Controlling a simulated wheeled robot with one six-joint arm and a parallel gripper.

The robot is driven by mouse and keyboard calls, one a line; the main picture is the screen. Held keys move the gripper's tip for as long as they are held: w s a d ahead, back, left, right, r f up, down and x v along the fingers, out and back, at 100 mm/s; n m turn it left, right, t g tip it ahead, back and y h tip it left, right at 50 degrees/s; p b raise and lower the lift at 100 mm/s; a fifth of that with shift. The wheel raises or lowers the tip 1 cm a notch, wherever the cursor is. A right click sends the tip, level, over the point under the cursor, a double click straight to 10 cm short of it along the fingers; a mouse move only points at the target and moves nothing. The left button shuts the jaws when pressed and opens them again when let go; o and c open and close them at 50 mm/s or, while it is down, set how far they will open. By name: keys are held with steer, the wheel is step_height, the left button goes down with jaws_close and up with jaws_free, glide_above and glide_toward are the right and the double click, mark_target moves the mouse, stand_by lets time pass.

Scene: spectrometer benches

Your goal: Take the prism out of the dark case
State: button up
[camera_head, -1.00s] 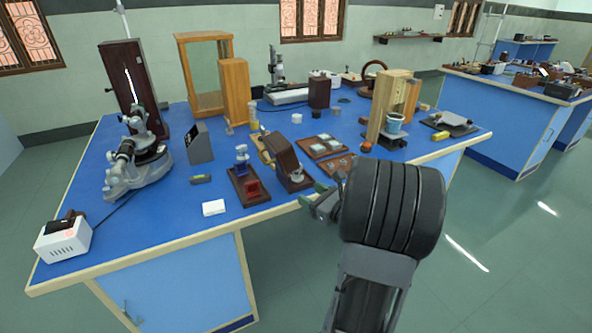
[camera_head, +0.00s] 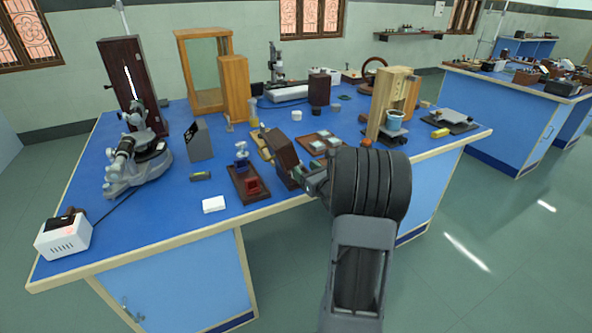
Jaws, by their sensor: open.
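The dark case (camera_head: 283,157) is a brown wooden box near the front edge of the blue bench, with its lid raised and tilted. My gripper (camera_head: 303,176) is at the right side of the case, its fingers at the case's opening. The jaws are open. The prism is hidden behind my gripper and wrist, and I cannot tell whether the fingers touch it.
A dark stand with red and blue pieces (camera_head: 250,187) is close on the left. A wooden tray of glass pieces (camera_head: 318,139) lies behind. A white block (camera_head: 213,204) lies front left, and the blue bench top (camera_head: 150,225) is clear there.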

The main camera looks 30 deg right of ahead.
mark_target(300, 166)
steer(key=shift+w, duration=1.85)
steer(key=c, duration=0.7)
steer(key=shift+o, duration=0.2)
steer(key=shift+r, duration=0.1)
